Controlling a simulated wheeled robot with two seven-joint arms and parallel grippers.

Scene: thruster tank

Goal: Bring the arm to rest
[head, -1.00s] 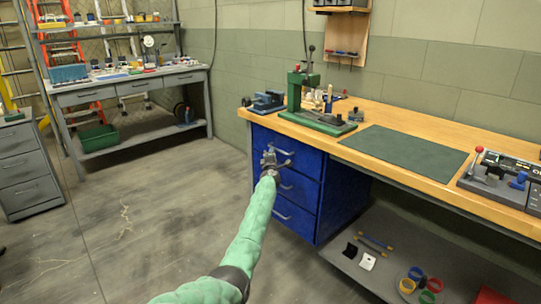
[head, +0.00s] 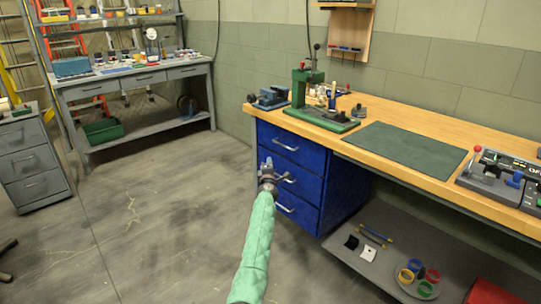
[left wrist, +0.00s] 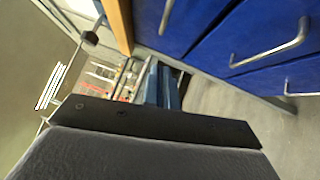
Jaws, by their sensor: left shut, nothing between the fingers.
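My left arm, in a pale green sleeve, reaches up from the bottom of the head view. My left gripper (head: 267,166) shows in front of the blue drawer cabinet (head: 316,185), below the workbench top. Its fingers (left wrist: 162,86) are shut with nothing between them, and they also show in the left wrist view. The drawer fronts and metal handles (left wrist: 272,45) lie to the right of the fingers there, and I see no contact with them. My right gripper is not in view.
The wooden workbench (head: 430,129) carries a green press (head: 308,92), a small vise (head: 271,98) and a dark green mat (head: 403,150). A lower shelf (head: 400,248) holds coloured rings. A grey shelf bench (head: 140,76) stands at the back left.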

